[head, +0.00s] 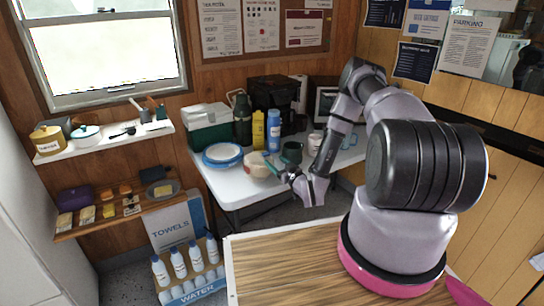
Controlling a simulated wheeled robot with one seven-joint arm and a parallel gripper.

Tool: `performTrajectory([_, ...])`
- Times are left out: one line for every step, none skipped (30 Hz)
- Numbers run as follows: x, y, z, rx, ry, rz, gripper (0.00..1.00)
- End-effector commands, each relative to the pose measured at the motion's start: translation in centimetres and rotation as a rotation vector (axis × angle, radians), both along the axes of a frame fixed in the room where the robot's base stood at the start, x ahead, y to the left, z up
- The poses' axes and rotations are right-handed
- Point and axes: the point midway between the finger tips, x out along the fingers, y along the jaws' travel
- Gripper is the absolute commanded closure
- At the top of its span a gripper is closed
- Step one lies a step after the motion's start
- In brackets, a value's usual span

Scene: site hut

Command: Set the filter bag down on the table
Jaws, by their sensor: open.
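The white table (222,184) stands against the back wall, left of my arm. My gripper (276,167) is open over its front part, close beside a pale bowl with reddish marks (254,166). The gripper is small in the picture, and I cannot tell whether it touches the bowl. I cannot make out the filter bag; it may be hidden or too small to tell.
The table also holds a blue-rimmed plate stack (222,154), a green-and-white cooler (210,127), a yellow bottle (258,129), a blue bottle (273,131) and a dark mug (291,152). Bare tabletop shows at the front left. Wall shelves (105,140) stand left.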

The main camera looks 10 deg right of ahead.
Motion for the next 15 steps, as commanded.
performTrajectory([-0.3,-0.1,0.0,0.001,0.001,-0.001,0.28])
performTrajectory([-0.4,-0.2,0.0,0.001,0.001,-0.001,0.28])
performTrajectory([-0.5,-0.2,0.0,0.001,0.000,-0.001,0.28])
performTrajectory([-0.5,-0.2,0.0,0.000,0.000,-0.001,0.28])
performTrajectory([-0.5,-0.2,0.1,0.000,0.000,-0.001,0.28])
performTrajectory([-0.3,-0.2,0.2,-0.002,0.002,0.000,0.28])
performTrajectory([-0.1,-0.3,0.4,-0.004,0.004,0.000,0.28])
performTrajectory([0.2,-0.4,0.8,-0.008,0.009,0.000,0.28])
performTrajectory([0.7,-0.6,1.4,-0.014,0.018,0.000,0.28])
performTrajectory([1.3,-0.8,2.0,-0.021,0.029,-0.001,0.28])
performTrajectory([1.8,-1.1,2.7,-0.028,0.042,-0.001,0.28])
performTrajectory([2.7,-1.4,3.8,-0.040,0.065,-0.004,0.28])
performTrajectory([3.3,-1.8,4.8,-0.049,0.083,-0.007,0.28])
performTrajectory([4.0,-2.2,5.8,-0.059,0.104,-0.012,0.28])
performTrajectory([4.8,-2.6,7.3,-0.072,0.132,-0.018,0.28])
